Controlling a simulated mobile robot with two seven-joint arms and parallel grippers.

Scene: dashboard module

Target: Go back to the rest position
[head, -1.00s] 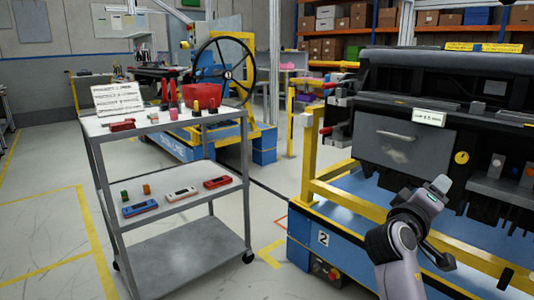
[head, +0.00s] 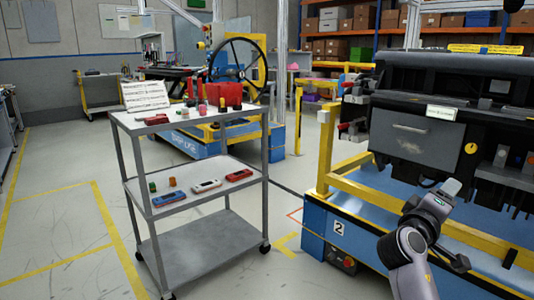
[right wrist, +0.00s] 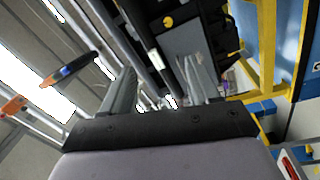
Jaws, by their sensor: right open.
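My right arm (head: 408,250) rises from the bottom right in the head view, in front of the black dashboard module (head: 425,146). Its gripper is hard to make out there. In the right wrist view the right gripper (right wrist: 160,92) has its two fingers spread apart, with nothing clearly held between them. The grey panel of the module shows beyond the fingers. My left gripper is not in view.
A grey cart (head: 205,246) stands at centre left, with tools on its shelves. The yellow and blue frame (head: 318,232) under the module is close to my right arm. A steering-wheel rig (head: 238,58) stands behind the cart. The floor at left is clear.

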